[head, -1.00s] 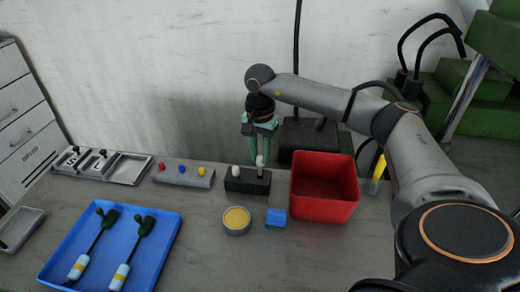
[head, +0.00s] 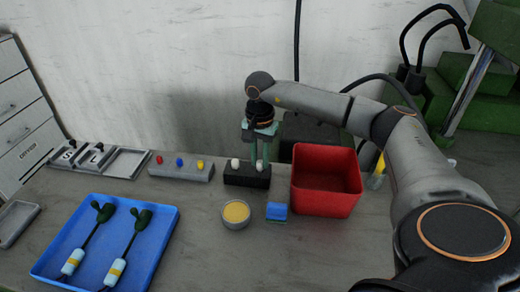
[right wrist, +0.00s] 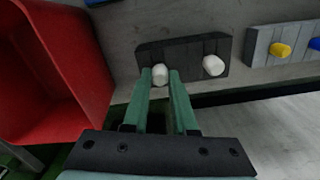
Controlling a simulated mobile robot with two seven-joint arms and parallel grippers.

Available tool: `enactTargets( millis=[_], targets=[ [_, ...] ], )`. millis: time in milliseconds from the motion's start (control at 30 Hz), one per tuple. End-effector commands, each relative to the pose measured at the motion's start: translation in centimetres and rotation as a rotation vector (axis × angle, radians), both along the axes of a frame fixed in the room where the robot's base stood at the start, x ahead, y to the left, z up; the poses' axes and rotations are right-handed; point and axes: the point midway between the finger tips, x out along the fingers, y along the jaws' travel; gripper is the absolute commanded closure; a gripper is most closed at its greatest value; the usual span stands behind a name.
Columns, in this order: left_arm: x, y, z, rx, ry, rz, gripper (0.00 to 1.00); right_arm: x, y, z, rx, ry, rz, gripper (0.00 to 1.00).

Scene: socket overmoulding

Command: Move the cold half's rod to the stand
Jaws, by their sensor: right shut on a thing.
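My right gripper (head: 260,158) points down over the black stand (head: 246,180). It is shut on a white-topped rod (head: 261,165) at the stand's right end. In the right wrist view the green fingers (right wrist: 162,80) lie on both sides of that white top (right wrist: 160,73), which appears seated at the black stand (right wrist: 190,55). A second white-topped rod (head: 235,163) stands in the stand's left part, clear of the fingers. How deep the held rod sits is hidden. The grey mould halves (head: 68,157) with dark knobs are at the back left. My left gripper is out of view.
A red bin (head: 325,198) stands close right of the black stand. A yellow-filled bowl (head: 236,225), a blue block (head: 277,211) and a blue tray (head: 150,250) with two cabled tools are in front.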

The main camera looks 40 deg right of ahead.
Motion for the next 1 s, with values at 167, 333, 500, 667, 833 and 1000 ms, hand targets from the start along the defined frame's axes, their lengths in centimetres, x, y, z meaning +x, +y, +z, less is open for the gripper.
enactTargets(
  millis=[167,333,500,667,833,1000],
  targets=[
    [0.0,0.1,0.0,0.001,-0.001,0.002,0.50,0.0,0.0,0.0,0.000,0.000,0.000,1.00],
    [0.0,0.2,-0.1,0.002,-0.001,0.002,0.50,0.0,0.0,0.0,0.000,0.000,0.000,0.69],
    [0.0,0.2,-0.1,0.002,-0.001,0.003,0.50,0.0,0.0,0.0,0.000,0.000,0.000,0.50],
    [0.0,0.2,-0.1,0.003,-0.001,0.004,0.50,0.0,0.0,0.0,0.000,0.000,0.000,0.40],
    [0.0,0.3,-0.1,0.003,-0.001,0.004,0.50,0.0,0.0,0.1,0.000,0.000,0.000,0.40],
    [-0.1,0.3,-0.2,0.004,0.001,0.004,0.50,0.1,0.0,1.4,0.002,-0.004,0.000,0.40]
  ],
)
